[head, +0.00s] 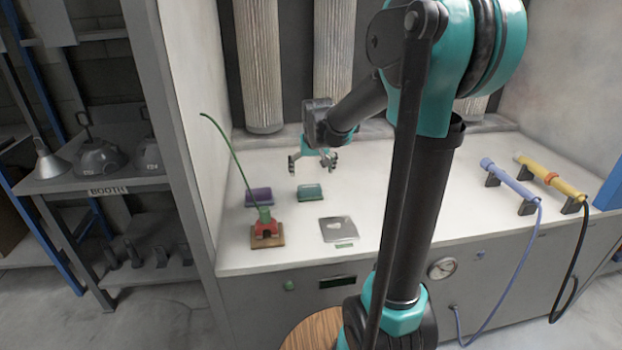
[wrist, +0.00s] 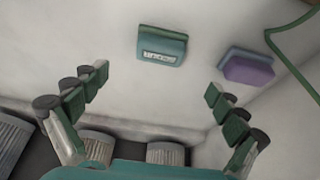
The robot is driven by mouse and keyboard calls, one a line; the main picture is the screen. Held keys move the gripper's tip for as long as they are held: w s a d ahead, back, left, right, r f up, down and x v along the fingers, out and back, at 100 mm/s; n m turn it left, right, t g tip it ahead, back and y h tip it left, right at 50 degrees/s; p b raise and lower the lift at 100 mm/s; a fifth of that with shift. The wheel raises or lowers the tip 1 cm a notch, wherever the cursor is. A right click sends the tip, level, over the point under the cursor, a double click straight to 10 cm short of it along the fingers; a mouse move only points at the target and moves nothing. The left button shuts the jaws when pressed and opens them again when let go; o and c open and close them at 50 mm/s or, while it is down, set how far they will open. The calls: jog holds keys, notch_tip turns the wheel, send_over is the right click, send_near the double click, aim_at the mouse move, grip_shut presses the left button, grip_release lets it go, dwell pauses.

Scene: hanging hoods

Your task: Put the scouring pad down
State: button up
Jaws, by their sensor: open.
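A teal-green pad (head: 309,192) lies on the white bench; it looks like the scouring pad. In the wrist view the teal pad (wrist: 162,46) shows a pale label that I cannot read surely. My gripper (head: 311,162) hangs above and slightly behind it, open and empty. In the wrist view the spread fingers of my gripper (wrist: 156,83) have nothing between them, and the pad is beyond the fingertips, apart from them. A purple pad (head: 258,197) lies to the left of the teal one; it also shows in the wrist view (wrist: 247,67).
A metal plate (head: 338,229) lies near the front edge. Blue (head: 508,179) and yellow (head: 550,178) hosed tools rest on holders at right. Ribbed cylinders (head: 258,65) hang behind.

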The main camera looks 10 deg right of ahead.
aim_at(341, 257)
jog(key=s+d+f, duration=0.1)
jog(key=s, duration=0.4)
jog(key=s+d+f, duration=0.1)
jog(key=s+f, duration=0.1)
jog(key=s, duration=0.3)
jog(key=s+d+f, duration=0.1)
jog(key=s, duration=0.4)
jog(key=shift+f, duration=0.4)
jog(key=s+f, duration=0.2)
jog(key=s, duration=0.1)
jog(key=s+f, duration=0.2)
jog(key=s, duration=0.2)
jog(key=s+d+f, duration=0.1)
jog(key=s+f, duration=0.1)
jog(key=s, duration=0.2)
jog(key=shift+s, duration=0.15)
